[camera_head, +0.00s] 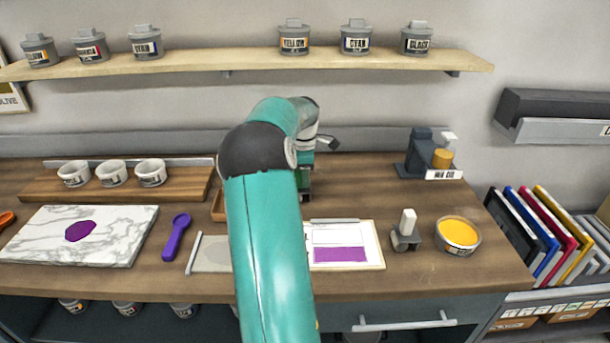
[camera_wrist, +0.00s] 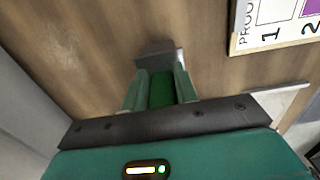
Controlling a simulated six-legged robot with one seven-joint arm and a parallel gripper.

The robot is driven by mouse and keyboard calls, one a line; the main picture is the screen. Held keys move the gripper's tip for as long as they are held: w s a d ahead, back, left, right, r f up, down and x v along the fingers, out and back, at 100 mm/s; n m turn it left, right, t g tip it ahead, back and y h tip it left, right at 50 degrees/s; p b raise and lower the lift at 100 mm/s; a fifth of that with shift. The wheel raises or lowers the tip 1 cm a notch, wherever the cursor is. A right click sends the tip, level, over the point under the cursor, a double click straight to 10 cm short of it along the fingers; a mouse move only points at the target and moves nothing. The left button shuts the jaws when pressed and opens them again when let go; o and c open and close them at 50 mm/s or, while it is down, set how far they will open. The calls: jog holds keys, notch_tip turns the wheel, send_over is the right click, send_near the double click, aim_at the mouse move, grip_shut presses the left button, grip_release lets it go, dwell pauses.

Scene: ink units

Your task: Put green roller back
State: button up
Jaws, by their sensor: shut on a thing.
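My gripper (camera_wrist: 160,92) is shut on the green roller (camera_wrist: 162,90) in the wrist view. The green part lies between the two fingers, and a grey end piece shows just beyond the fingertips. Wood shows behind them. In the head view, my teal arm hides most of the gripper. A small dark green patch shows beside the arm, over the back middle of the bench. A wooden tray (camera_head: 217,207) is partly hidden left of the arm; I cannot tell what is in it.
A proof card (camera_head: 365,235) with a purple block lies right of the arm; it also shows in the wrist view (camera_wrist: 265,38). A marble slab (camera_head: 120,220), a purple spoon (camera_head: 176,236), a grey stand (camera_head: 406,240) and a yellow ink pot (camera_head: 458,235) stand around. A shelf (camera_head: 230,64) hangs above.

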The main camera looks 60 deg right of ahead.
jog(key=o, duration=1)
jog(key=shift+f, duration=0.45)
jog(key=shift+r, duration=0.15)
notch_tip(320, 180, up, 13)
jog(key=shift+w+a+f, duration=0.1)
